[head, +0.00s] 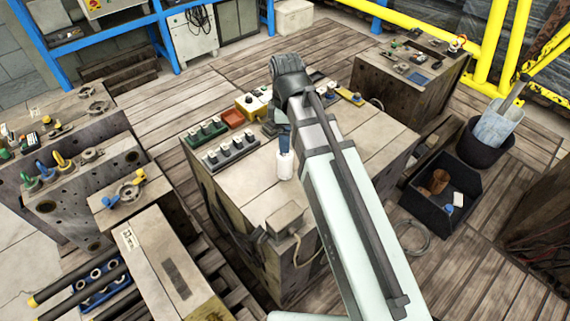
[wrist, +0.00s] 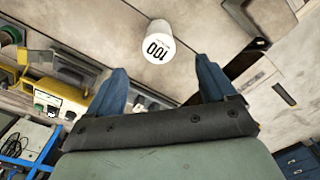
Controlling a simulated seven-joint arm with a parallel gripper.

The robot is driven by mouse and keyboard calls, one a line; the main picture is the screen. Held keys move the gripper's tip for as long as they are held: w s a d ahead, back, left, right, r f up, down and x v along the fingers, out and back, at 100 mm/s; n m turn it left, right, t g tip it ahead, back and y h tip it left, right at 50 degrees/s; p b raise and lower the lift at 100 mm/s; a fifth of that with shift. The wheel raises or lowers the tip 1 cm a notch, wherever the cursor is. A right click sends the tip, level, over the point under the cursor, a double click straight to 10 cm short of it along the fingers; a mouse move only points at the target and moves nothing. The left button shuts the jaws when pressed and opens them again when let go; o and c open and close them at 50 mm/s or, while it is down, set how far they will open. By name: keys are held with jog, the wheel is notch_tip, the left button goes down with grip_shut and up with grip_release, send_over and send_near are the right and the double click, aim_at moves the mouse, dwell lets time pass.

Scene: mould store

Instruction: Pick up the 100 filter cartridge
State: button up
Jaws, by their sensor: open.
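The filter cartridge is a white cylinder (wrist: 158,45) with "100" printed on its side, seen in the wrist view just beyond and between the fingertips. In the head view the white cartridge (head: 285,166) stands on the top of the middle block. My gripper (wrist: 158,85) has two blue fingers spread apart, with nothing between them. In the head view one blue fingertip (head: 285,142) shows right behind the top of the cartridge; the rest of the gripper is hidden by my arm. I cannot tell whether a finger touches the cartridge.
A dark bin (head: 443,195) stands on the floor at right.

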aim_at(285, 160)
jog(key=shift+w+a+f, duration=0.1)
jog(key=shift+f, duration=6)
jog(key=shift+c, duration=0.2)
jog(key=c, duration=1.1)
jog(key=shift+r, duration=0.15)
